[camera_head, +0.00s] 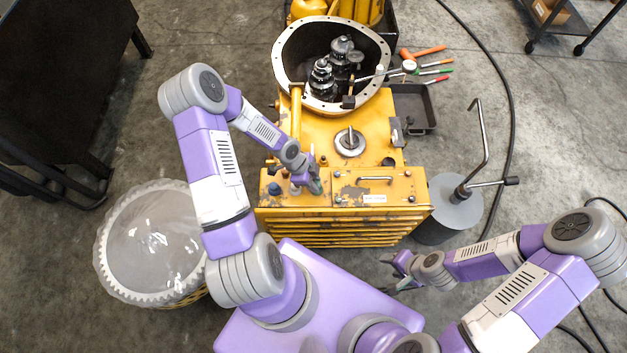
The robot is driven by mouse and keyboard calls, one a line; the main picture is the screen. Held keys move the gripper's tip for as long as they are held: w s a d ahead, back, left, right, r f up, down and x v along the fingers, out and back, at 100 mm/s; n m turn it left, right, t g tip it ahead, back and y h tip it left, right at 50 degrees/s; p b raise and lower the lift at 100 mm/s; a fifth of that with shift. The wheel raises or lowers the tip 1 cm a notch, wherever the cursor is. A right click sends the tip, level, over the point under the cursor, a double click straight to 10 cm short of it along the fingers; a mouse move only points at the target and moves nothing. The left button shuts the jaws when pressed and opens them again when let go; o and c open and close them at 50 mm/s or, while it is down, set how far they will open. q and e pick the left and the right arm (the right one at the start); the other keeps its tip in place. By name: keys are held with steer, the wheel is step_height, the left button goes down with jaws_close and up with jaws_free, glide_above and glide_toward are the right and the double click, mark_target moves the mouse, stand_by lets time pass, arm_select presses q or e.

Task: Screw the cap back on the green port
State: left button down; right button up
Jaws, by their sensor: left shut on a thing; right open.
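A yellow transmission housing (375,130) stands in front of me, with a lower front deck (345,198). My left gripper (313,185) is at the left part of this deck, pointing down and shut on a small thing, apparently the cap. The gripper mostly hides it, and I cannot tell whether it touches a port. The green port cannot be made out clearly; it may be hidden under the gripper. A dark blue fitting (274,188) stands on the deck left of the gripper. My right gripper (388,273) is open and empty, low in front of the housing's right side.
A round opening with dark gears (335,70) is at the back. A crank stand (450,205) is to the right. A dark tray (417,108) and several coloured-handled tools (430,62) lie at back right. A clear-topped drum (150,240) stands left. A cable crosses the right floor.

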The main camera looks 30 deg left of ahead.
arm_select(q)
steer(key=shift+f+b, duration=0.3)
steer(key=shift+f, duration=0.15)
stand_by(0.3)
steer(key=shift+s+f, duration=0.1)
steer(key=shift+f, duration=0.1)
